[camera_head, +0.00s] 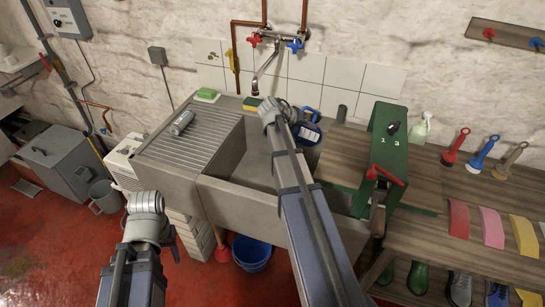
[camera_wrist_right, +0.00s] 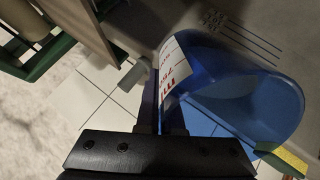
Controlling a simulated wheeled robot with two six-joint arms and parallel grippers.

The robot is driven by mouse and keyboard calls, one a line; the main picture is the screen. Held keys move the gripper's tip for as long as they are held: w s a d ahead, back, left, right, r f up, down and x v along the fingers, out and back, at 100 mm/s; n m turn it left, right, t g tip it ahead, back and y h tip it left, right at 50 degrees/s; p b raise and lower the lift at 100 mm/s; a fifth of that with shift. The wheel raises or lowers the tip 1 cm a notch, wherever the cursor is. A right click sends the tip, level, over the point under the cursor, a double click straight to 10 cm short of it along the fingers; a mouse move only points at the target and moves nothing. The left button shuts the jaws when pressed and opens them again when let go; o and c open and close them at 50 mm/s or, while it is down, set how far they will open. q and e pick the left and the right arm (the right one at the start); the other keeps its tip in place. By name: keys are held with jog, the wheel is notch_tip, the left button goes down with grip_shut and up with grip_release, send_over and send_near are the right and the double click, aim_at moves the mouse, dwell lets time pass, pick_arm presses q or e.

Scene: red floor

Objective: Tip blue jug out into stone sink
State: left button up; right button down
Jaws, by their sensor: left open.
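The blue jug (camera_head: 309,133) is at the back right of the stone sink (camera_head: 240,205), beside my right wrist. In the right wrist view the jug (camera_wrist_right: 225,80) shows its open mouth and a white label with red print. My right gripper (camera_wrist_right: 162,115) has its fingers close together at the jug's side, apparently on its handle; the exact grip is partly hidden. I cannot tell whether the jug's base touches anything. My left gripper (camera_head: 172,250) is open and empty, low in front of the sink's left part; its fingers are barely visible.
A tap (camera_head: 265,70) hangs over the sink's back. A ribbed drainboard (camera_head: 190,145) holds a metal can (camera_head: 181,123). A green sponge (camera_head: 207,94) and yellow sponge (camera_head: 252,103) lie on the back ledge. A green stand (camera_head: 383,155) borders the right side. A blue bucket (camera_head: 250,252) stands below.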

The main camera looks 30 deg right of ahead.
jog(key=shift+a+r+h+b, duration=0.1)
jog(key=shift+r+h+b, duration=0.2)
jog(key=shift+r+h, duration=0.2)
jog(key=shift+a+f+b, duration=0.1)
jog(key=shift+f+b, duration=0.1)
jog(key=shift+b, duration=0.3)
jog(key=shift+a+r+h+b, duration=0.15)
jog(key=shift+a+h+b, duration=0.15)
jog(key=shift+h+b, duration=1)
jog(key=shift+s+a+h+b, duration=0.1)
jog(key=shift+a+h+b, duration=0.25)
jog(key=shift+b, duration=0.8)
jog(key=shift+s+a+r+t+h+b, duration=0.15)
jog(key=shift+a+r+h+b, duration=0.25)
jog(key=shift+a, duration=0.2)
jog(key=shift+w+a+r+t+h+b, duration=0.15)
jog(key=shift+a+r+h+b, duration=0.1)
jog(key=shift+a+h+b, duration=0.3)
jog(key=shift+s+a+r+h+b, duration=0.1)
jog(key=shift+a+r+h+b, duration=0.35)
jog(key=shift+h+b, duration=0.3)
jog(key=shift+s+a+r+h+b, duration=0.1)
jog(key=shift+a+r+h+b, duration=0.2)
jog(key=shift+a+h+b, duration=0.45)
